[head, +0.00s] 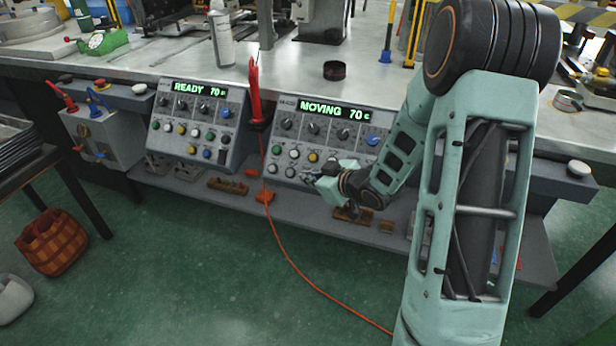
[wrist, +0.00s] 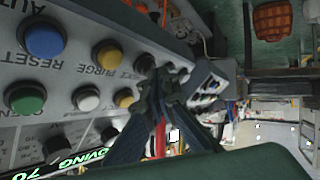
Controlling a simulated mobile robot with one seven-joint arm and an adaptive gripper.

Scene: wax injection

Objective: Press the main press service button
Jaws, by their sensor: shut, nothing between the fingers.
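The right control panel (head: 330,135) has a lit display reading MOVING 70, dark knobs and rows of coloured buttons. My gripper (head: 306,176) is shut and empty at this panel's lower button rows. In the wrist view the closed fingertips (wrist: 163,76) overlap a dark round button (wrist: 144,63) at the row's end; I cannot tell if they touch it. A yellow button (wrist: 108,53) and a blue button (wrist: 43,40) stand in the same row, near labels RESET and PURGE. Green (wrist: 27,98), white (wrist: 86,97) and yellow (wrist: 123,97) buttons lie below. I cannot read a service label.
A similar left panel (head: 196,122) reads READY 70. A red tool (head: 255,95) hangs between the panels, with an orange cable (head: 285,250) running to the floor. A low shelf (head: 225,200) holds small blocks beneath. A basket (head: 52,243) stands on the open green floor.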

